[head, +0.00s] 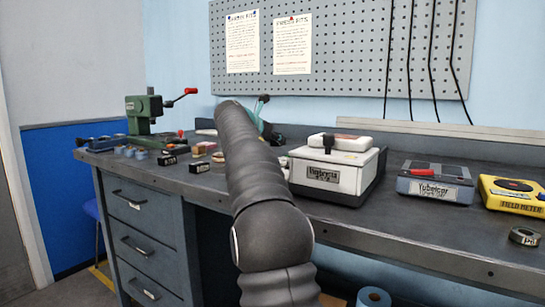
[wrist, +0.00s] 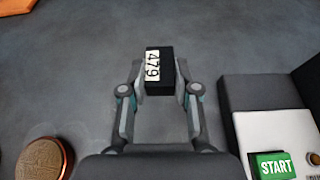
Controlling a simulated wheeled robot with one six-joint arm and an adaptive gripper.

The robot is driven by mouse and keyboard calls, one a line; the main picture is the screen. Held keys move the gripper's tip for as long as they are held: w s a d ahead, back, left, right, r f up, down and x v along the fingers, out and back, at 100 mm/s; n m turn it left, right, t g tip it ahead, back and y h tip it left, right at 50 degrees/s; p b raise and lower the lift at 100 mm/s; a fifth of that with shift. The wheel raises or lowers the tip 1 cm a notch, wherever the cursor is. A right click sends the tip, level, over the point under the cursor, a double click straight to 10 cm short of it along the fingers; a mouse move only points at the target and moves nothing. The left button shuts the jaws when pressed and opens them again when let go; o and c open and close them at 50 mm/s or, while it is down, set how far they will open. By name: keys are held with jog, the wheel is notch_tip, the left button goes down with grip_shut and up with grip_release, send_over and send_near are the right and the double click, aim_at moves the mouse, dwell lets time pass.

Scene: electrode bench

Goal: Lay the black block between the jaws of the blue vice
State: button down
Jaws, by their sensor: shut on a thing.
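A black block (wrist: 166,63) with a white label reading 479 is between the two fingertips of my gripper (wrist: 161,88) in the wrist view. The gripper is shut on it, with grey bench top around and beyond it. I cannot tell the block's height above the bench. In the head view my arm hides most of the gripper and the held block. A low blue device, which looks like the blue vice (head: 98,142), sits at the bench's far left end, away from the gripper. Its jaws are too small to make out.
A green press (head: 145,112) stands beside the vice, with small labelled blocks (head: 199,167) in front. A white-lidded box (head: 334,165) stands right of my arm. A round bronze piece (wrist: 44,160) and an orange item (wrist: 15,5) lie on the wrist view's left.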

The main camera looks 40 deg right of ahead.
jog(key=shift+w+a+f, duration=0.25)
jog(key=shift+w+f, duration=0.05)
jog(key=shift+w, duration=0.1)
jog(key=shift+f+b, duration=1.05)
jog(key=shift+f, duration=0.9)
jog(key=c, duration=1.3)
grip_release()
jog(key=shift+f, duration=0.2)
jog(key=o, duration=0.5)
jog(key=shift+c, duration=0.2)
jog(key=shift+r, duration=0.1)
